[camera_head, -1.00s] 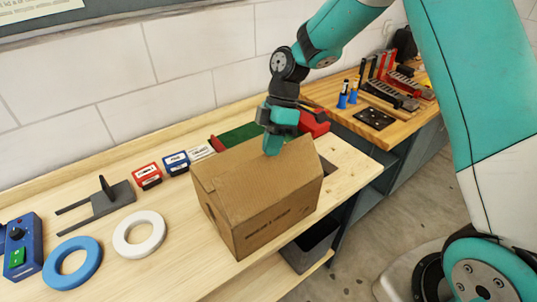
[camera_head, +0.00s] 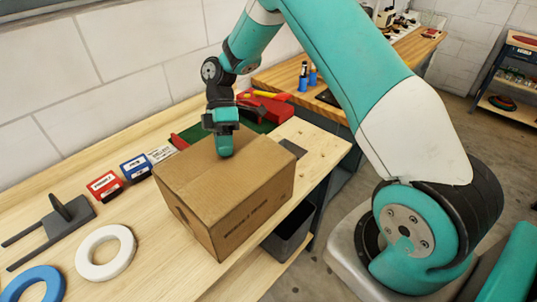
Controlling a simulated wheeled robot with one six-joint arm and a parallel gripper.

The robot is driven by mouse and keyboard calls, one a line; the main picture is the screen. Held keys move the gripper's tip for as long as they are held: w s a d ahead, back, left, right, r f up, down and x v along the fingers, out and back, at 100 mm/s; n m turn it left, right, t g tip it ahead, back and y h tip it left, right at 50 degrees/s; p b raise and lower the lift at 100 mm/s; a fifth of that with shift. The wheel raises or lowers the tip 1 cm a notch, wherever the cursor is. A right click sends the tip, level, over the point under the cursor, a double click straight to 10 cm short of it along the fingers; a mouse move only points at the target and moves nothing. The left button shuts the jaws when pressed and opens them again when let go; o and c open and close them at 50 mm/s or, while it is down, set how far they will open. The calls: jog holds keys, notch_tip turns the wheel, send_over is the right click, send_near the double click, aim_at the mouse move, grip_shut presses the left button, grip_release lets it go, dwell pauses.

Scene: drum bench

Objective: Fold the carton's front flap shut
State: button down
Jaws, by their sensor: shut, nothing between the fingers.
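The brown cardboard carton (camera_head: 232,205) stands on the wooden bench in the middle of the view, with printing on its near side. Its top panels (camera_head: 195,168) look closed and about flat, with a seam near my gripper. I cannot tell for sure which panel is the front flap or whether it lies fully flush. My gripper (camera_head: 225,151) is shut and empty, pointing down at the carton's top. Its tips touch the top or hover just above it, and they hide a small part of the cardboard.
Left of the carton are a red box (camera_head: 105,186), a blue box (camera_head: 136,168), a grey forked stand (camera_head: 62,222), a white ring (camera_head: 106,252) and a blue ring (camera_head: 35,285). Red and green items (camera_head: 265,108) lie behind. A dark bin (camera_head: 288,235) sits below the bench edge.

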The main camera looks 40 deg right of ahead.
jog(key=shift+f, duration=0.3)
dwell(0.5)
jog(key=shift+f+b, duration=0.1)
jog(key=shift+b, duration=0.2)
jog(key=shift+s+d+f+b, duration=0.1)
jog(key=shift+s+f+b, duration=0.05)
jog(key=shift+s+b, duration=0.5)
notch_tip(320, 180, up, 4)
jog(key=p, duration=0.3)
jog(key=shift+r+p, duration=0.2)
jog(key=shift+p, duration=0.15)
jog(key=w+d+r+p, duration=0.2)
jog(key=w+r+p, duration=0.2)
jog(key=w+p, duration=0.4)
jog(key=shift+w+d+p, duration=0.15)
jog(key=shift+w+p, duration=0.15)
jog(key=shift+w, duration=0.05)
jog(key=shift+f, duration=0.1)
